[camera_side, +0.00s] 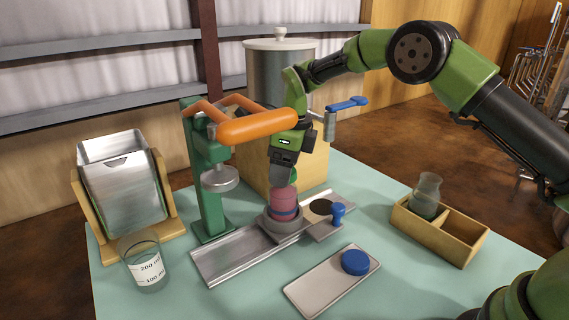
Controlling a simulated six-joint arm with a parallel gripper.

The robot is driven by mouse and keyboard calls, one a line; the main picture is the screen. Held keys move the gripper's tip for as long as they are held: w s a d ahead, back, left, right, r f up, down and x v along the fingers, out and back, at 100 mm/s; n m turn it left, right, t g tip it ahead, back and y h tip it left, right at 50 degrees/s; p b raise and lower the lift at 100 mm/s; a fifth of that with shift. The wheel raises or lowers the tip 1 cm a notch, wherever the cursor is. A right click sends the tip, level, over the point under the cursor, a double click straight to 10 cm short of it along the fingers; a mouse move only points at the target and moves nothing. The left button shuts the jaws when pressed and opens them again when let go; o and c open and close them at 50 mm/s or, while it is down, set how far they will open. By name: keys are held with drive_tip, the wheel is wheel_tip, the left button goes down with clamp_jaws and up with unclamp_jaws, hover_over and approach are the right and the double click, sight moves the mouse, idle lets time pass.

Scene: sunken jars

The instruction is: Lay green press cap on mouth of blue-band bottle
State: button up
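A pink-red bottle with a blue band (285,211) stands upright in a grey round holder (285,226) on a metal rail. My gripper (283,181) points down directly over its top, touching or nearly touching it. The fingers are small and dark here, so I cannot tell whether they are open or shut. I see no green cap; if one is at the bottle's mouth, the gripper hides it. A blue cap (355,262) lies on a pale tray (309,296) in front.
A green press (207,185) with an orange handle (258,126) stands close left of my gripper. A wooden crate (457,251) holding a glass bottle (426,194) is at right. A beaker (146,268) and metal bin (122,190) are at left. A tank with a blue-handled tap (347,103) stands behind.

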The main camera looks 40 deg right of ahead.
drive_tip(key=shift+o, duration=1.3)
wheel_tip(320, 180, up, 16)
drive_tip(key=s+d, duration=0.1)
drive_tip(key=shift+s+f, duration=0.1)
